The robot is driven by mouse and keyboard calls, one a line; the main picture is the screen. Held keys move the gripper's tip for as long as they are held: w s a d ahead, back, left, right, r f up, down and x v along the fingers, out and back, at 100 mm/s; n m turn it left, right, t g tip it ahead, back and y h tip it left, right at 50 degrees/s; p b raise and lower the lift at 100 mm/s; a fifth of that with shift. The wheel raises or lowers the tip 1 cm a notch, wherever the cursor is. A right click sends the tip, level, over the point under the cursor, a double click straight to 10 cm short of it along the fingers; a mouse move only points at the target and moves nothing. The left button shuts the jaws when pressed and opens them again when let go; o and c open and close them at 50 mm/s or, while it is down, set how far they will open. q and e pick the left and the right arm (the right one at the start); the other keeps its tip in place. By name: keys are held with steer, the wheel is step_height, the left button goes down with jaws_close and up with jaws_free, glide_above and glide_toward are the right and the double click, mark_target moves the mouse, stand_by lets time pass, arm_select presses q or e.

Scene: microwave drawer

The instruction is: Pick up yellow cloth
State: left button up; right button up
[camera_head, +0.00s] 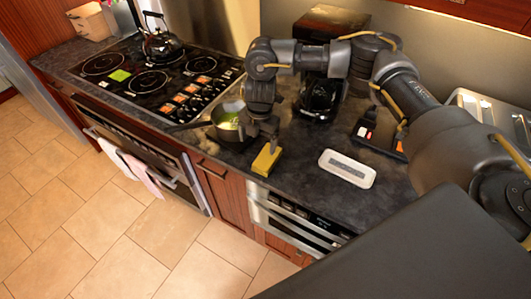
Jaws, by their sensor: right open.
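The yellow cloth (265,162) is a small yellow block-like piece lying on the dark counter near its front edge, above the microwave drawer. My right gripper (270,143) points down from above, just behind the cloth, with its fingertips close to the cloth's far end. It is open; whether it touches the cloth is unclear at this size. My left gripper is not in view.
A pot (228,124) stands close to the left of my right gripper. A white tray (347,168) lies to the right of the cloth. The cooktop (150,82) with a kettle (160,42) is farther left. A microwave drawer (300,222) sits below the counter.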

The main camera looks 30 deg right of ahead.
step_height(320, 180, up, 2)
steer(key=d, duration=0.3)
glide_above(267, 156)
steer(key=shift+h, duration=0.4)
steer(key=f, duration=0.5)
steer(key=shift+w+a+f, duration=0.1)
steer(key=shift+w, duration=0.15)
steer(key=shift+f, duration=0.25)
steer(key=shift+s+f+p, duration=0.15)
steer(key=shift+f+p, duration=0.25)
steer(key=shift+p, duration=0.15)
steer(key=f+p, duration=0.1)
steer(key=f, duration=0.2)
steer(key=shift+s+f+p, duration=0.2)
steer(key=shift+f+p, duration=0.05)
steer(key=shift+p, duration=0.15)
steer(key=shift+f, duration=0.4)
steer(key=c, duration=1.1)
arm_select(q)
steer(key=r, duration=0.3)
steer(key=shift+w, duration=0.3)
arm_select(e)
steer(key=shift+o, duration=0.2)
